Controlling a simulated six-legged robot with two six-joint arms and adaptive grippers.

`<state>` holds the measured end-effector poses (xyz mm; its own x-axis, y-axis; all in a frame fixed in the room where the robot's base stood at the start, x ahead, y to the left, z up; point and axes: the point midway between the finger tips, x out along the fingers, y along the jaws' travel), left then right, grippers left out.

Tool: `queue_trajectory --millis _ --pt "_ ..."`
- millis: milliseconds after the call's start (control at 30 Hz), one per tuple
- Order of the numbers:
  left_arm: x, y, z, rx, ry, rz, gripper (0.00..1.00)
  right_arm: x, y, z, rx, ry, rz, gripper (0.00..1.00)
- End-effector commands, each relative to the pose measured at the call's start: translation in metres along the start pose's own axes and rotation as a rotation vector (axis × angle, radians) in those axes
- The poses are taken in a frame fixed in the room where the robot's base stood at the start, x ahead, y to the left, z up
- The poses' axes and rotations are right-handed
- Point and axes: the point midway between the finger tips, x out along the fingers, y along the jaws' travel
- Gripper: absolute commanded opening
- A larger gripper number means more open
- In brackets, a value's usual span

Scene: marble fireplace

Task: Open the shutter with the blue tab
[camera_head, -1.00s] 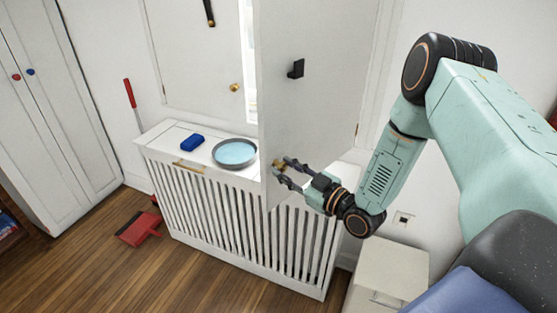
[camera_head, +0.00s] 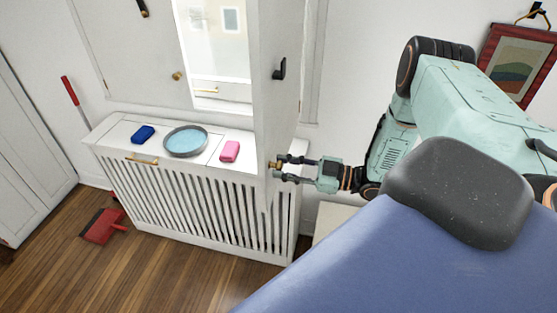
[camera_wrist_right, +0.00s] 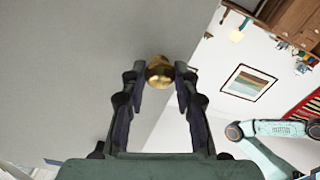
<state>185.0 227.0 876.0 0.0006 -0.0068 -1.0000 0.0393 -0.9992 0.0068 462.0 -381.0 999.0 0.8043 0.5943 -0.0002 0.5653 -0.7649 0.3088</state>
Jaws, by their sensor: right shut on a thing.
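A white shutter (camera_head: 276,70) stands swung out from the wall, nearly edge-on, with a black latch on its face. A brass knob (camera_head: 273,164) sits near its lower edge. My right gripper (camera_head: 279,168) is shut on this knob. In the right wrist view the two fingers stand either side of the round brass knob (camera_wrist_right: 159,73), against the shutter's grey-looking face (camera_wrist_right: 75,70). A second shutter (camera_head: 135,50), with its own brass knob, lies flat at the left. I see no blue tab on either shutter. My left gripper is not in view.
A slatted white cabinet (camera_head: 190,195) stands below the shutters. On its top are a blue block (camera_head: 143,134), a round dish (camera_head: 186,141) and a pink block (camera_head: 230,151). A red dustpan (camera_head: 102,226) lies on the floor at left.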

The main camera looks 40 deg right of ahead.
Motion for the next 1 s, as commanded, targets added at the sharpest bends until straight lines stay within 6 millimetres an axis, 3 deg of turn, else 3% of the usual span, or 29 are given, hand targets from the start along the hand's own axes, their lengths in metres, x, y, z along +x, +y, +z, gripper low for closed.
queue_trajectory --millis 467,500,767,1000 --pt "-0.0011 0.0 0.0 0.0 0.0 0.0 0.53 -0.0041 -0.0001 -0.0004 -0.001 0.006 -0.01 0.0" --pt "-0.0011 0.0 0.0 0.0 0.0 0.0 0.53 -0.0042 -0.0001 -0.0004 -0.001 0.006 -0.01 0.32" --pt "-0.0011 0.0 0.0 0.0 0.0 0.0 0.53 -0.0051 -0.0001 -0.0002 -0.001 0.004 -0.009 0.53" --pt "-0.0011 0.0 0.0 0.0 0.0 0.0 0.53 -0.0052 0.0 0.0 -0.001 0.004 -0.009 0.53"
